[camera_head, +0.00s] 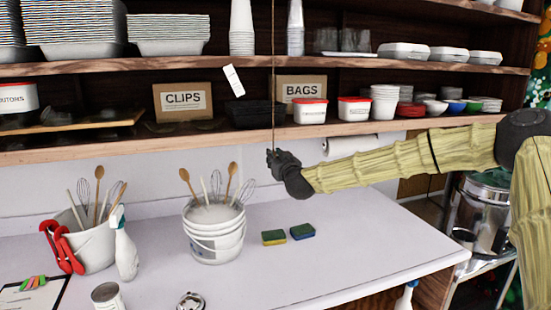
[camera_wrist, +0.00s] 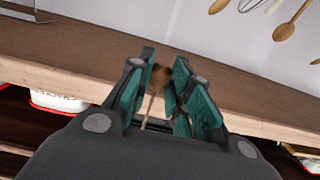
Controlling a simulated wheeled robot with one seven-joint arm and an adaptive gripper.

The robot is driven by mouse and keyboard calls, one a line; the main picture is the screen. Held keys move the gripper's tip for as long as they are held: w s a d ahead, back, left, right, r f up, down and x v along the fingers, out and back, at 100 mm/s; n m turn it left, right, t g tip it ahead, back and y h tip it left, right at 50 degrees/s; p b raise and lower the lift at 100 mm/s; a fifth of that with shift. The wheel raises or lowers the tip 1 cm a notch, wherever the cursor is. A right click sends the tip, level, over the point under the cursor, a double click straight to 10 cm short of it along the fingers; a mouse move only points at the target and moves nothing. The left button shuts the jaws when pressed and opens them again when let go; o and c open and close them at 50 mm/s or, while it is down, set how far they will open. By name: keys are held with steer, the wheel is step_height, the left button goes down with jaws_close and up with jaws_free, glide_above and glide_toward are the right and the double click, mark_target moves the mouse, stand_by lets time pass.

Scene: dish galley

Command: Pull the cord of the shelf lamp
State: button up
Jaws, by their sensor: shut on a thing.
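The thin tan cord (camera_head: 273,85) hangs straight down from the top of the head view, in front of the shelves, to my gripper. My gripper (camera_head: 271,156) is at the cord's lower end, just below the lower shelf's front edge, with the arm reaching in from the right. In the wrist view my gripper (camera_wrist: 162,84) has its teal-padded fingers closed around a small brown bead (camera_wrist: 161,75), with the cord (camera_wrist: 149,106) running between them. The lamp itself is not in view.
The lower shelf (camera_head: 190,140) is close behind my gripper and holds boxes marked CLIPS (camera_head: 183,101) and BAGS (camera_head: 300,88). A white tilted tag (camera_head: 233,80) shows left of the cord.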

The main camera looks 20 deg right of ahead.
steer(key=shift+f, duration=0.25)
steer(key=shift+f+b, duration=0.55)
steer(key=shift+f, duration=0.05)
steer(key=shift+r, duration=0.2)
steer(key=shift+r+p, duration=0.3)
steer(key=shift+r, duration=0.05)
steer(key=o, duration=1)
steer(key=shift+s+d+r, duration=0.1)
steer(key=shift+s+r, duration=0.05)
steer(key=shift+o, duration=0.2)
